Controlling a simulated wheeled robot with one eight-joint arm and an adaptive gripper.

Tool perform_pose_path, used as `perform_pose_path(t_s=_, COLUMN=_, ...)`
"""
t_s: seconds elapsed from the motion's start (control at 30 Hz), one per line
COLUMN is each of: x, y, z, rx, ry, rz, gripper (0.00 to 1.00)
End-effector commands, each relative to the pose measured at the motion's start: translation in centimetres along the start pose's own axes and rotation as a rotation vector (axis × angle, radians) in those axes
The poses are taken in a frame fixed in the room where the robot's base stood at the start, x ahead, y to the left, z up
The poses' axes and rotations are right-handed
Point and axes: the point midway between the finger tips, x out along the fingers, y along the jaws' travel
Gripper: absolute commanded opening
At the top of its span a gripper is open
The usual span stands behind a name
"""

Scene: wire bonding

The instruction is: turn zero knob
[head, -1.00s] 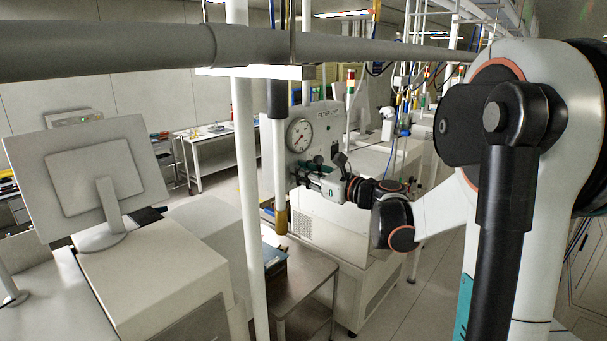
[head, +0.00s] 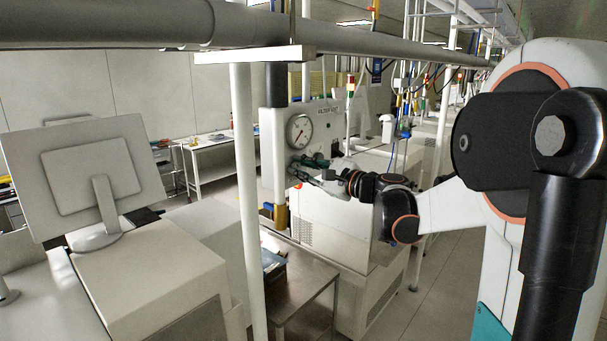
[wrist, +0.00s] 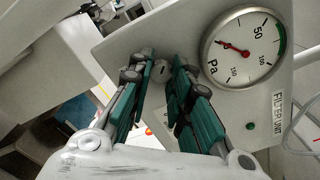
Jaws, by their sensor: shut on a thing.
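The pressure gauge (head: 299,131) has a white dial and sits on the pale filter unit panel in the head view. It also shows in the wrist view (wrist: 240,48), marked Pa, with a red needle. A small pale round knob (wrist: 161,71) sits on the panel below the gauge, between my fingertips in the wrist view. My gripper (wrist: 161,74) has dark green and grey fingers and is shut on this knob. In the head view my gripper (head: 299,167) touches the panel below the dial, and the knob is hidden there.
A low table (head: 305,290) is below. A monitor (head: 95,175) stands at the left.

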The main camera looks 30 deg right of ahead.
Motion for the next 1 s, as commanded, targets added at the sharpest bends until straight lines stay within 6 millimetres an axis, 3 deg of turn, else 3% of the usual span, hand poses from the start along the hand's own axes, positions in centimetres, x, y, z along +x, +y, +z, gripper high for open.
perform_pose_path(t_s=0.33, x=-0.04, y=0.13, z=-0.06, rx=-0.143, ry=0.001, rz=0.002, gripper=0.0)
perform_pose_path(t_s=0.87, x=-0.03, y=0.09, z=-0.04, rx=-0.167, ry=0.001, rz=0.002, gripper=0.0)
perform_pose_path(t_s=0.9, x=-0.03, y=0.09, z=-0.04, rx=-0.167, ry=0.001, rz=0.002, gripper=0.21)
perform_pose_path(t_s=1.0, x=-0.03, y=0.08, z=-0.04, rx=-0.167, ry=0.001, rz=0.002, gripper=0.4)
